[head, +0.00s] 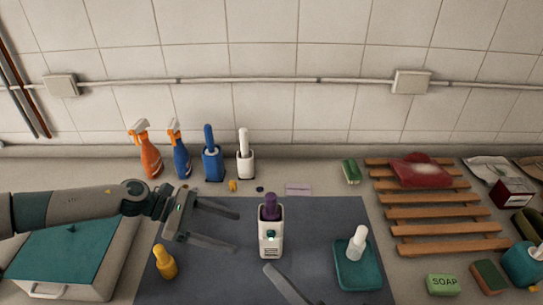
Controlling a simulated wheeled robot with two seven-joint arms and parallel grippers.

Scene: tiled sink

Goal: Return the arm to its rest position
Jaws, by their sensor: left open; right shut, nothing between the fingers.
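My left arm comes in from the left, over a white box with a teal lid (62,258). My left gripper (237,230) is open and empty, its two fingers pointing right over the dark mat (215,280). A white holder with a purple-topped item in it (271,240) stands upright on the mat, just right of the fingertips and apart from them. My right gripper (270,269) shows only as narrow shut fingers at the bottom edge, just below the white holder. Nothing is seen in it. The rest of my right arm is out of view.
A yellow bottle (165,262) stands below my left gripper. A teal tray (358,278) with a white-topped bottle sits right of the mat's middle. Spray bottles and brush holders (212,164) line the wall. A wooden rack (430,213) with a red cloth lies right. Soap (443,285) lies front right.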

